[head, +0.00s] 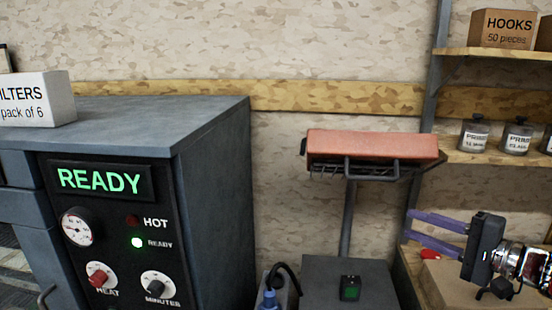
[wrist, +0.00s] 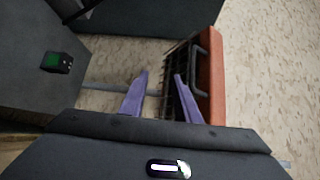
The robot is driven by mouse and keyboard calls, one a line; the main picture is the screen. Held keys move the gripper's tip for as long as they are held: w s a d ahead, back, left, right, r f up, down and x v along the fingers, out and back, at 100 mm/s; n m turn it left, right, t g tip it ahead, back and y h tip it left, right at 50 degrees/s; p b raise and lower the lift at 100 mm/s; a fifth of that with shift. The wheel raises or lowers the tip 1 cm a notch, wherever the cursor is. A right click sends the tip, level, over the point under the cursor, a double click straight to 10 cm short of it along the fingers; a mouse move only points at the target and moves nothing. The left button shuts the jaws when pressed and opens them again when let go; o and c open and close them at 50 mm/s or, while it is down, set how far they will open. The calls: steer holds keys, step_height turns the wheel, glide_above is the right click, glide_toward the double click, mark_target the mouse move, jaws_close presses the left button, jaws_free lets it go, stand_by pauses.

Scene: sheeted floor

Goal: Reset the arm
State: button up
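My gripper (head: 408,225) is at the lower right in the head view, its two purple fingers pointing left with a gap between them. In the wrist view my gripper (wrist: 160,75) also shows its fingers apart, with nothing held between them. In the head view the gripper is to the right of and lower than a wire rack with a black handle (head: 372,170) and an orange-red top (head: 372,145). In the wrist view the rack's orange-red side (wrist: 210,80) lies beyond the right finger; I cannot tell the distance.
A grey cabinet (head: 215,180) with a lit READY panel (head: 101,181) stands at left, a white filters box (head: 38,98) on top. A grey block (head: 330,275) with a small green-lit device (head: 350,288) is below the rack. Shelves (head: 490,157) with jars rise behind my arm.

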steer(key=s+a+f+n+g+h, duration=0.25)
steer(key=s+a+f+g, duration=0.2)
steer(key=s+f, duration=0.3)
steer(key=s+a+f+n+g+h, duration=0.1)
steer(key=s+a+f+g+h, duration=0.4)
steer(key=f, duration=0.4)
steer(key=s+a+r+n+t+h, duration=0.1)
steer(key=s+a+r+n+h, duration=0.1)
steer(key=s+a+r+n, duration=0.2)
steer(key=s+a+n, duration=0.3)
steer(key=n, duration=0.1)
steer(key=shift+a+t, duration=0.25)
steer(key=shift+t, duration=0.1)
steer(key=shift+w+r, duration=0.1)
stand_by(0.5)
